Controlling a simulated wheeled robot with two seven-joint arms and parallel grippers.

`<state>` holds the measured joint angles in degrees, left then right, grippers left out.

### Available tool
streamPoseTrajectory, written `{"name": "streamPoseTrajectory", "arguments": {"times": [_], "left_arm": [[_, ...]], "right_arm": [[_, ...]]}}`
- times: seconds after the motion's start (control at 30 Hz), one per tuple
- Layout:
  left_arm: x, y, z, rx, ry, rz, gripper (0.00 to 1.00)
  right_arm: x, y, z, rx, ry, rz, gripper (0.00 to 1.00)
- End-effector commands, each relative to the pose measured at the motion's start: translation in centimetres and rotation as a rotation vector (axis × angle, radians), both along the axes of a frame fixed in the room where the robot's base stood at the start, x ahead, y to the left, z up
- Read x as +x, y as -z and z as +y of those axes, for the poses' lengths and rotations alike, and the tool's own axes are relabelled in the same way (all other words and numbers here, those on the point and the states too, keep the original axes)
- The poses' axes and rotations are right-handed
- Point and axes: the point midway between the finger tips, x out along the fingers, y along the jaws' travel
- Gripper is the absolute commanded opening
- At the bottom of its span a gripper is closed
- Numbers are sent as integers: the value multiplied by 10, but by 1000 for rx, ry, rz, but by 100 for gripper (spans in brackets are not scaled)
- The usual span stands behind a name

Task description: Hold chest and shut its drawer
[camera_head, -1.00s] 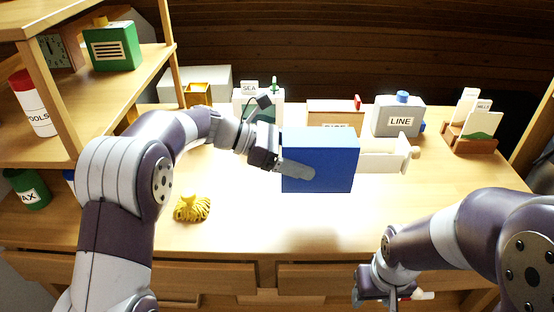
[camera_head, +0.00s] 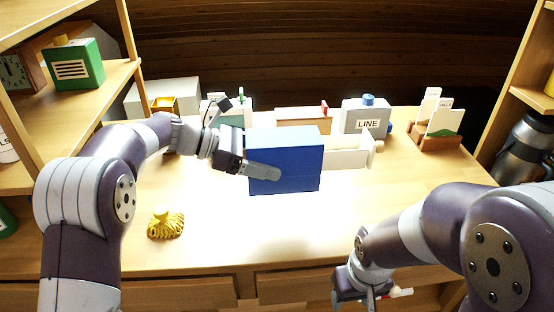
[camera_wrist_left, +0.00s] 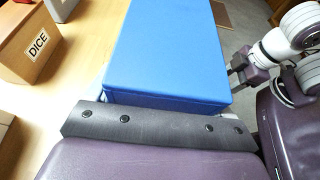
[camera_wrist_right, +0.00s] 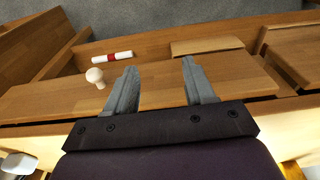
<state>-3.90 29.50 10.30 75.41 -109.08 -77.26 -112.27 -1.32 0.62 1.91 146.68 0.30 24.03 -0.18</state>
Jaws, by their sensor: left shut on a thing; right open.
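The blue chest (camera_head: 285,165) is above the middle of the table, its broad side facing me. Its pale drawer (camera_head: 345,155) sticks out of the right side, with a round knob (camera_head: 378,147) at the end. My left gripper (camera_head: 262,172) is shut on the chest from the left, one finger lying across its front face. In the left wrist view the chest's blue face (camera_wrist_left: 170,55) fills the middle. My right gripper (camera_head: 370,297) is low at the table's front edge, well below the drawer. In the right wrist view its fingers (camera_wrist_right: 160,85) are apart with nothing between them.
A yellow tasselled thing (camera_head: 166,224) lies at front left. Shelves flank the table. A red-and-white stick (camera_wrist_right: 112,57) lies low down.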

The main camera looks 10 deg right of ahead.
Motion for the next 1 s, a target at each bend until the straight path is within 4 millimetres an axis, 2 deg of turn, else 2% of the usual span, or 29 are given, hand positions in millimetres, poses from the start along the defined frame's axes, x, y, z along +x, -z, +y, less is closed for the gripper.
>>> {"name": "streamPoseTrajectory", "arguments": {"times": [0.6,0.73,1.0], "left_arm": [[31,-2,60,-1,-2,-1,44],[35,-1,68,-1,-1,-2,44],[35,0,69,0,-1,-1,44]], "right_arm": [[0,-15,0,0,0,0,54],[0,-16,0,0,0,0,54],[0,-15,0,0,0,0,54]]}}
